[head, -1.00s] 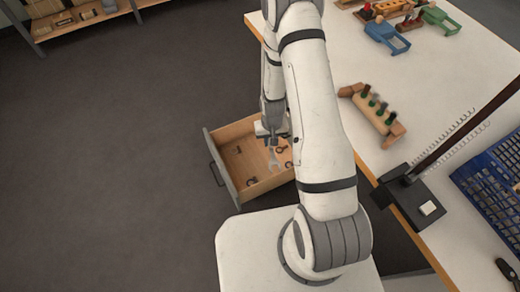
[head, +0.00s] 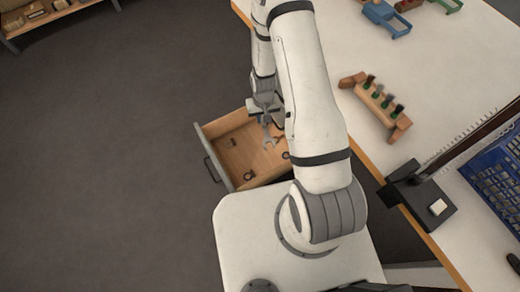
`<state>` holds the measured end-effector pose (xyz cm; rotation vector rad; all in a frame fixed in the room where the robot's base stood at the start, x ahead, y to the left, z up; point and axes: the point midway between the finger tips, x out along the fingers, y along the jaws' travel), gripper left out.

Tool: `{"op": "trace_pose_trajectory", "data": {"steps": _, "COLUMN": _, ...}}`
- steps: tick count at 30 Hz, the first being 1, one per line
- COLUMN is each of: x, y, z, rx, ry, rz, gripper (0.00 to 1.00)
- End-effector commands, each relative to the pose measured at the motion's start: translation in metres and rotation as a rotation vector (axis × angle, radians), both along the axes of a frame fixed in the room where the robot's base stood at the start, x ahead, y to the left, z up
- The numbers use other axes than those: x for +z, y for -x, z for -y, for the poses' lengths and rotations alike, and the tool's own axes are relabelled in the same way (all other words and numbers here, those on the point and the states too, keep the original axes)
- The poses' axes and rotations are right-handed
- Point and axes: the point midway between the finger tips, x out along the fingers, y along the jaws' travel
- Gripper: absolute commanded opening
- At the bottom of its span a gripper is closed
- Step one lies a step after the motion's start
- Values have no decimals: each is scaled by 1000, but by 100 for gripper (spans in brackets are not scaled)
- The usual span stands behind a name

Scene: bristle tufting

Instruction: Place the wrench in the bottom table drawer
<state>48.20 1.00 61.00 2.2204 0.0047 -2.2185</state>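The open drawer (head: 213,157) is a wooden box with a grey front and handle, pulled out from under the table. The wrench (head: 268,136) is grey and hangs from my gripper (head: 264,112), over the drawer's inside. My gripper looks shut on the wrench; its fingers are small and partly hidden by my arm. I cannot tell how far the wrench is above the drawer floor. Several small dark items, such as one ring-like piece (head: 249,175), lie in the drawer. My arm hides the drawer's right part.
The white table (head: 400,75) with a wooden edge is on the right. It bears a wooden rack with green pegs (head: 380,103), a black stand (head: 420,195), a blue crate (head: 495,175) and a blue tool (head: 385,18). A shelf (head: 50,15) stands at the upper left. The dark floor at left is clear.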

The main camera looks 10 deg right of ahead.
Motion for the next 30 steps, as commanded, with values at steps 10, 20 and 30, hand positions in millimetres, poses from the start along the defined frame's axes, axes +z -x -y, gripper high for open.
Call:
{"op": "trace_pose_trajectory", "data": {"steps": 10, "x": -132, "y": -27, "z": 1, "rx": 102, "ry": 0, "rz": 0, "gripper": 0}}
{"op": "trace_pose_trajectory", "data": {"steps": 20, "x": -247, "y": -54, "z": 6, "rx": 203, "ry": 0, "rz": -1, "gripper": 0}}
{"op": "trace_pose_trajectory", "data": {"steps": 30, "x": -333, "y": -74, "z": 9, "rx": 286, "ry": 0, "rz": -1, "gripper": 0}}
